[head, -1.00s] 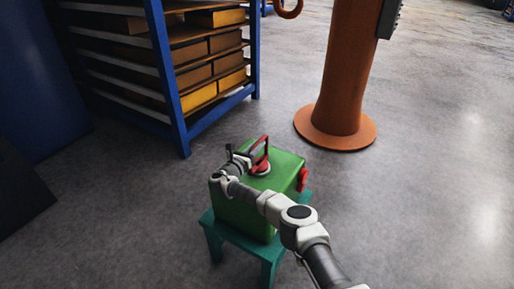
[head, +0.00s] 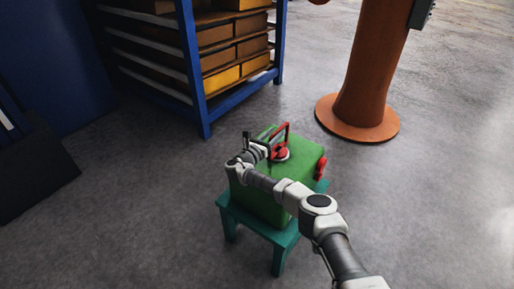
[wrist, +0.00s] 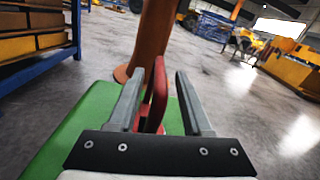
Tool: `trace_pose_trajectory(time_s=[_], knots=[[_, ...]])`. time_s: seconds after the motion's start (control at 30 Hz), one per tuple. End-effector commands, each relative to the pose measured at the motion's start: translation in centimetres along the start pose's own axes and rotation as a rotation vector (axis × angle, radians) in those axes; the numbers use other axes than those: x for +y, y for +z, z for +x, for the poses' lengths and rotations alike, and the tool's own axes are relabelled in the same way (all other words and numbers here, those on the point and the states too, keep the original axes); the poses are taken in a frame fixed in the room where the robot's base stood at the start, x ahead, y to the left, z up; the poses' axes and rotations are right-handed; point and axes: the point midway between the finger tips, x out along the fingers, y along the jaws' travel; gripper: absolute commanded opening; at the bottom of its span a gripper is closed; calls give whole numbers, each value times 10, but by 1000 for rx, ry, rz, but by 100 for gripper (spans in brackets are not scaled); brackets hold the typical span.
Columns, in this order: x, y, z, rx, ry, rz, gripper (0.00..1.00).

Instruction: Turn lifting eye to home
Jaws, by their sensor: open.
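A green block-shaped casting (head: 305,160) sits on a teal stand (head: 273,227). On its top is a red lifting eye (head: 283,133), an upright loop on a round base. It also shows in the wrist view (wrist: 157,97), rising between the two fingers. My gripper (head: 262,143) reaches over the casting from the left, beside the eye. In the wrist view my gripper (wrist: 160,92) is open, with one finger on each side of the eye. The left finger looks very near the red part; whether it touches I cannot tell. The eye's lower part is partly hidden by my gripper.
A second red part (head: 321,168) is on the casting's right side. A blue rack (head: 205,75) with boxes stands behind to the left. An orange column (head: 367,85) with a round foot stands behind to the right. The floor around the stand is clear.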

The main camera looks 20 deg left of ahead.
Motion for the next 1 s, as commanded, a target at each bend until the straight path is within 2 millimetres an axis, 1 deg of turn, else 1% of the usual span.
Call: trace_pose_trajectory(time_s=[0.17,0.4,0.53,0.6,0.73,0.83,1.0], knots=[[0,3,-38,2,5,1,50],[0,2,-98,1,4,1,50],[0,2,-123,-1,3,1,50],[0,2,-133,-2,2,2,50],[0,2,-146,-2,0,2,50],[0,2,-150,-2,-1,2,50],[-1,2,-151,-2,-1,2,50]])
